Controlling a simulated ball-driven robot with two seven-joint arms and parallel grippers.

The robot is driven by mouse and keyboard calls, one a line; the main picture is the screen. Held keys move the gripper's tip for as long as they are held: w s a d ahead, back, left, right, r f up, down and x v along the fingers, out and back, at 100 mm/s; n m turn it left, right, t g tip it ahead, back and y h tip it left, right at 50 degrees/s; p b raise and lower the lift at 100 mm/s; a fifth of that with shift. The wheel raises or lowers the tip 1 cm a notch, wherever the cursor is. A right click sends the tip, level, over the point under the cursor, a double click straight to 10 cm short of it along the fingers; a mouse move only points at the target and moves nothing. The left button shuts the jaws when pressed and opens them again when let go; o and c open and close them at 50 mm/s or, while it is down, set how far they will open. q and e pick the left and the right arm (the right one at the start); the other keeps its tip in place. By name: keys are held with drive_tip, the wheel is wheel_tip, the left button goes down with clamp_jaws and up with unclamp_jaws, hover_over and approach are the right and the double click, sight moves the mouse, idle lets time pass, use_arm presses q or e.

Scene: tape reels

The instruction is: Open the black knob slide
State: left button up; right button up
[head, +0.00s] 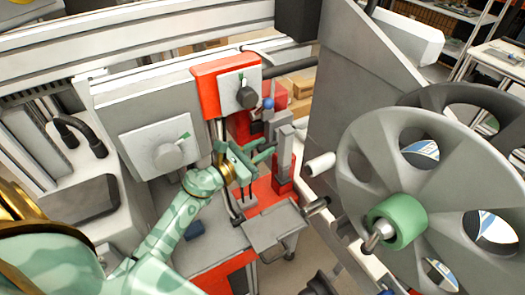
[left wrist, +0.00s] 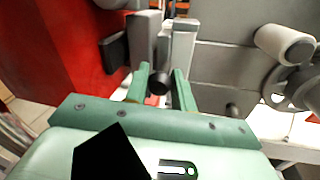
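My left gripper (head: 252,158) is in front of the red and grey mechanism in the middle of the head view. In the left wrist view its two green fingers (left wrist: 160,77) are apart. A small round black knob (left wrist: 158,83) shows in the gap between them, below grey metal blocks (left wrist: 177,45). There is a little space beside the knob, and I cannot tell whether either finger touches it. In the head view this knob is hidden by the gripper. My right gripper is not in view.
A larger dark knob (head: 246,96) sits on a plate in a red frame above the gripper. A grey knob (head: 170,156) is on a plate to the left. A white roller (head: 320,165) and a big grey reel (head: 365,165) with a green hub (head: 405,220) stand to the right.

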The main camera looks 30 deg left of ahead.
use_arm(q)
drive_tip(key=o, duration=0.3)
drive_tip(key=shift+o, duration=0.2)
